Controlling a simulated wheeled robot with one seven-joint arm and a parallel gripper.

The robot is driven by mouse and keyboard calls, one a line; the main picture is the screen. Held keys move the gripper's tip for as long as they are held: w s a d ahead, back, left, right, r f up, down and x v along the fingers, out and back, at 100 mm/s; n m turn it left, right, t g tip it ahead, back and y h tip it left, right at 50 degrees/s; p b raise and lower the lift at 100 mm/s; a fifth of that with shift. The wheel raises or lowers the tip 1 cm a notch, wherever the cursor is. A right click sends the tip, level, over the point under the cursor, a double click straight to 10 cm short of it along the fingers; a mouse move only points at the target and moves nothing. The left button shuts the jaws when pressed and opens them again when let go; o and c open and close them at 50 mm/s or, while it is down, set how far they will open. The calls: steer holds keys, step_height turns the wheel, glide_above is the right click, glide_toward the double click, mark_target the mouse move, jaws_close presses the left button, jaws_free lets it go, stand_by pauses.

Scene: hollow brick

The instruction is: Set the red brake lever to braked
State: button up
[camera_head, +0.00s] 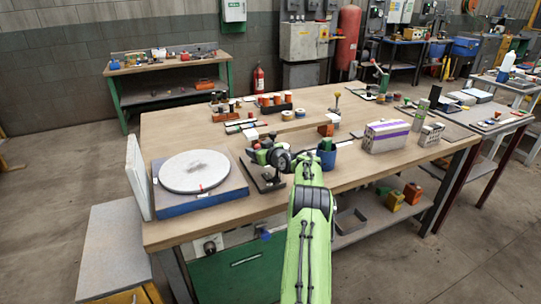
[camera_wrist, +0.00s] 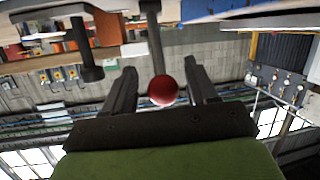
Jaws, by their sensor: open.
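The red ball knob of the brake lever (camera_wrist: 163,90) shows in the wrist view between the two fingers of my gripper (camera_wrist: 160,68). A dark shaft seems to run from the knob to the upper edge of that view. My gripper is open, with a finger on each side of the knob; I cannot tell whether either touches it. In the head view, my green arm reaches over the front of the bench to a small device on a dark base plate (camera_head: 263,182). My arm hides part of this device, and the lever's setting cannot be read.
A round grey turntable (camera_head: 194,170) on a blue base stands to the left. A blue cup (camera_head: 326,160) stands close to the right of my arm. A purple-banded box (camera_head: 386,137) is farther right. Several small parts stand behind; bare wooden bench (camera_head: 190,125) shows at back left.

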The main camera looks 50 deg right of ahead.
steer(key=v, duration=1.4)
steer(key=shift+s+p, duration=0.25)
steer(key=shift+p, duration=0.15)
steer(key=shift+r, duration=0.1)
